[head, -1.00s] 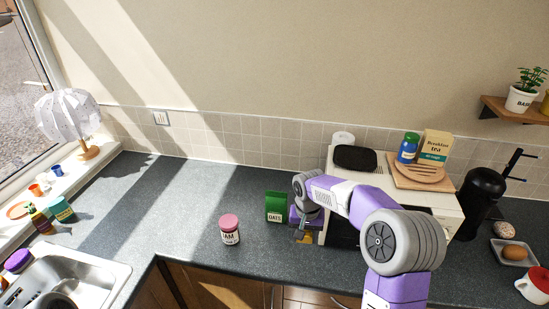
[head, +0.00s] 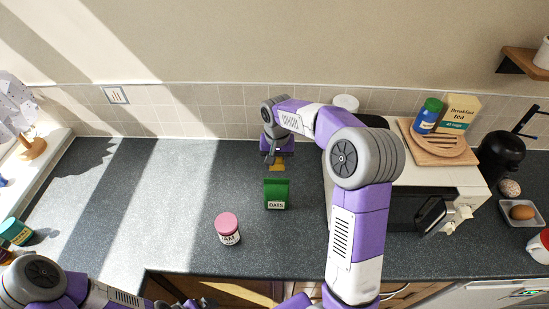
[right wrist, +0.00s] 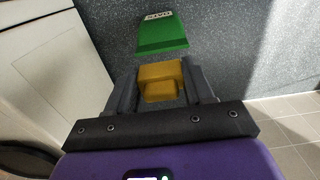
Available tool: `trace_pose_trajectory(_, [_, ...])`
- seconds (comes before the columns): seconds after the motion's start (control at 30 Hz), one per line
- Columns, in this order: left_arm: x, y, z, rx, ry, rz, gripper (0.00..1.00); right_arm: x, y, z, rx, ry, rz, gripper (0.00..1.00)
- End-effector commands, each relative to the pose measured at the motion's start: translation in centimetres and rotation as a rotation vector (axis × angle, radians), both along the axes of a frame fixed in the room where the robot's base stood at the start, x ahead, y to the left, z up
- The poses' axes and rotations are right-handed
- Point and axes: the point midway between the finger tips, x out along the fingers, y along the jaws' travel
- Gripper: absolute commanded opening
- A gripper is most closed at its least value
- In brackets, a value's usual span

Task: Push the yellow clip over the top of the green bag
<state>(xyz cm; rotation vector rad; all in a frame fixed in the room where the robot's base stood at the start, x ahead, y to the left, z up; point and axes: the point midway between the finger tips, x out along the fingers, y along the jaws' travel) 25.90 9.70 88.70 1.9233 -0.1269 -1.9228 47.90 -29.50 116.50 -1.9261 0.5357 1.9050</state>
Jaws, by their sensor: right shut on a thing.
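The green bag (head: 277,194), labelled OATS, stands upright on the dark counter. It also shows in the right wrist view (right wrist: 163,37), beyond the clip. My right gripper (head: 277,161) is shut on the yellow clip (head: 277,167), which also shows between the fingers in the right wrist view (right wrist: 160,76). In the head view the clip appears just above the bag's top edge, with a small gap between them. Its exact height and depth are unclear. My left gripper (head: 190,303) is at the bottom edge, partly cut off; its jaw state is unclear.
A pink-lidded jam jar (head: 228,229) stands left of the bag, towards the front. A white oven (head: 465,190) stands to the right, with a wooden board (head: 437,150) and several items on top.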

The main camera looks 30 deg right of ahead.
Motion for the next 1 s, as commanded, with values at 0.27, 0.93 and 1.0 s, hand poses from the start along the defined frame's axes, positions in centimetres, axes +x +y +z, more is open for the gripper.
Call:
trace_pose_trajectory(0.27, [0.0,0.0,-2.3,0.000,-0.001,0.000,1.00,0.0,0.0,-2.9,0.000,0.001,0.001,0.24])
trace_pose_trajectory(0.93, [0.0,0.0,-3.7,0.000,-0.001,0.000,1.00,0.0,0.0,-5.0,0.000,0.000,0.000,0.24])
trace_pose_trajectory(1.0, [0.0,0.0,-3.7,0.000,-0.001,0.000,1.00,0.0,0.0,-5.0,0.000,0.000,0.000,0.24])
